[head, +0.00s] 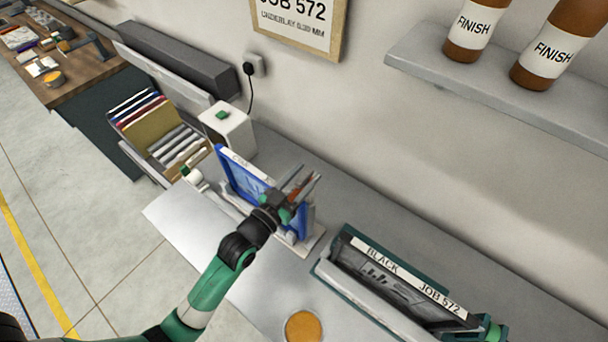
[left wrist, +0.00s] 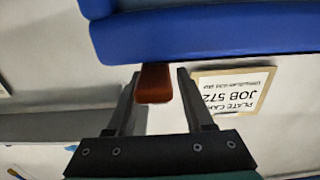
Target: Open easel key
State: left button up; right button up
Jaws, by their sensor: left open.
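A blue ink unit (head: 232,172) with a white label stands tilted on a light easel-like stand (head: 304,246) on the grey bench. An orange-brown key (head: 296,190) shows at the unit's right end, partly hidden by my gripper. In the left wrist view the key (left wrist: 154,84) sticks out below the blue body (left wrist: 200,37). My left gripper (head: 305,182) is open, with its fingers on either side of the key. The wrist view shows a gap on the right finger's side; contact on the left is unclear.
A black ink unit (head: 385,282) in a green and grey holder lies to the right. An orange round lid (head: 303,327) is at the bench front. A white box (head: 228,128) and a file rack (head: 150,128) stand behind left. A shelf (head: 500,85) with bottles overhangs at upper right.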

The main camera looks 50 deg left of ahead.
pick_arm(q)
grip_shut()
dwell(1.4)
